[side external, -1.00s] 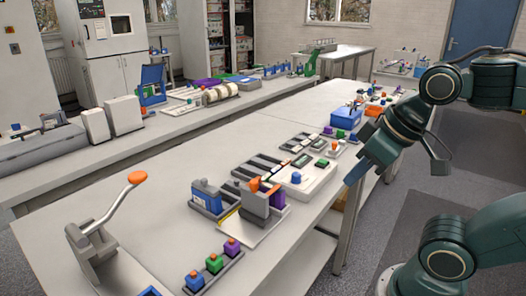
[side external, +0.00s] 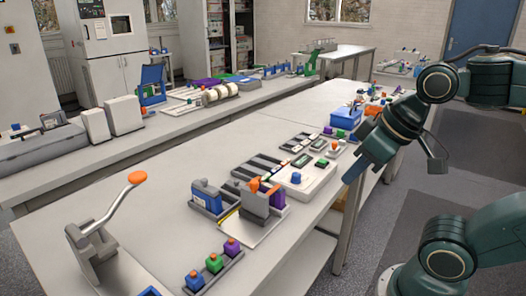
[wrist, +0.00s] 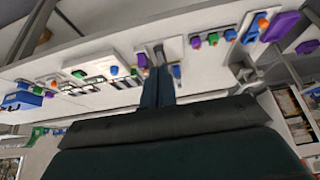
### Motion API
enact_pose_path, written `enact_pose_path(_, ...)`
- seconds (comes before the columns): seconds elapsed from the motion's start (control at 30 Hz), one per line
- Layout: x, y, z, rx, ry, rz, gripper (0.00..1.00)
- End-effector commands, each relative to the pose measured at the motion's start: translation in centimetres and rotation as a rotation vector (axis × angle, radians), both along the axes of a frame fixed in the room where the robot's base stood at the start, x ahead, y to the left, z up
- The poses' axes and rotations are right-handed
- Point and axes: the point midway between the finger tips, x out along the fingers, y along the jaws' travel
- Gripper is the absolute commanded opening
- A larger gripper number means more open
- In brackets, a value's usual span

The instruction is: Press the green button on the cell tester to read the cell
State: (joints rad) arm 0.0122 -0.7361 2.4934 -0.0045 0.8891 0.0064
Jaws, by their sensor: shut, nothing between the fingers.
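A low white box (side external: 310,180) on the bench, which looks like the cell tester, carries a blue knob (side external: 296,178) and a green part (side external: 322,162) that may be its green button or a display. In the wrist view a white box (wrist: 97,72) with a blue and a green round part looks like the same one. My gripper (side external: 348,180) is at the bench's right edge, to the right of the box and apart from it. Its fingers (wrist: 158,86) are shut and empty, pointing down.
Left of the box stand a blue cell (side external: 206,192) in a holder and a grey and purple block with an orange top (side external: 257,197). A rack of coloured blocks (side external: 213,265) and an orange-knobbed lever (side external: 115,215) are nearer. A blue bin (side external: 346,119) stands behind.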

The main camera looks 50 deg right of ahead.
Motion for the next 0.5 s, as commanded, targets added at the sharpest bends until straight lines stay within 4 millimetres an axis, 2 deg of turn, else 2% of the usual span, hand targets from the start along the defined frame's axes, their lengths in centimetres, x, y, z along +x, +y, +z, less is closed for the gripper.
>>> enact_pose_path(0.27,3.0,-1.2,0.5,0.025,-0.018,-0.087,0.00)
enact_pose_path(0.5,7.3,-3.7,0.9,0.068,-0.054,-0.215,0.00)
